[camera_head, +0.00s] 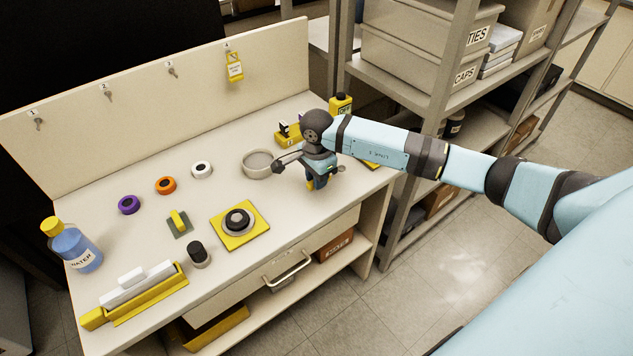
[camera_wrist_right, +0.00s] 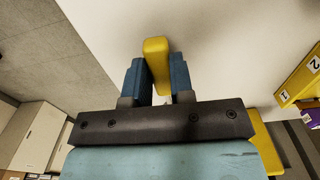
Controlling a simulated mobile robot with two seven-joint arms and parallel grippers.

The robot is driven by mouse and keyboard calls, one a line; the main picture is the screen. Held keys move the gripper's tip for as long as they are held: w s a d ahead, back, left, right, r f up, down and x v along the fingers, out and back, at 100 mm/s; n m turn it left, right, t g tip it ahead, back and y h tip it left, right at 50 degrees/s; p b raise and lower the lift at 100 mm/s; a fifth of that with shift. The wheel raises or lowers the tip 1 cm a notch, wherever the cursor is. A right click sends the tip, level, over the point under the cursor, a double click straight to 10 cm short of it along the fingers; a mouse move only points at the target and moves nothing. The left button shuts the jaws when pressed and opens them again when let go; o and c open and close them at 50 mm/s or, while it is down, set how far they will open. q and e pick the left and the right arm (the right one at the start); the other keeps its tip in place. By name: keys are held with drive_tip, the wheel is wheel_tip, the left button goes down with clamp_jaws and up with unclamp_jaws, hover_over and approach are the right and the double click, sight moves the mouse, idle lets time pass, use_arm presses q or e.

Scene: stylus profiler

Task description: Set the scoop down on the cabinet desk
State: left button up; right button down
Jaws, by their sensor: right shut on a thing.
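My right gripper (camera_head: 317,182) is over the right part of the cream cabinet desk (camera_head: 140,235), pointing down. It is shut on the scoop, whose yellow handle (camera_wrist_right: 156,52) stands between the two blue fingers in the right wrist view. In the head view only a small yellow bit of the scoop (camera_head: 310,186) shows beside the fingers. The rest of the scoop is hidden by the hand. I cannot tell whether it touches the desk top. My left gripper is not in view.
A round grey dish (camera_head: 257,164) stands just left of the hand. A yellow pad with a round piece (camera_head: 239,224) lies front left. Bare desk lies in front of the hand; shelving (camera_head: 440,95) stands right.

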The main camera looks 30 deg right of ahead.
wheel_tip(320, 180, down, 2)
drive_tip(key=shift+f, duration=0.1)
drive_tip(key=shift+f, duration=0.15)
drive_tip(key=c, duration=1)
unclamp_jaws()
drive_tip(key=shift+r, duration=0.2)
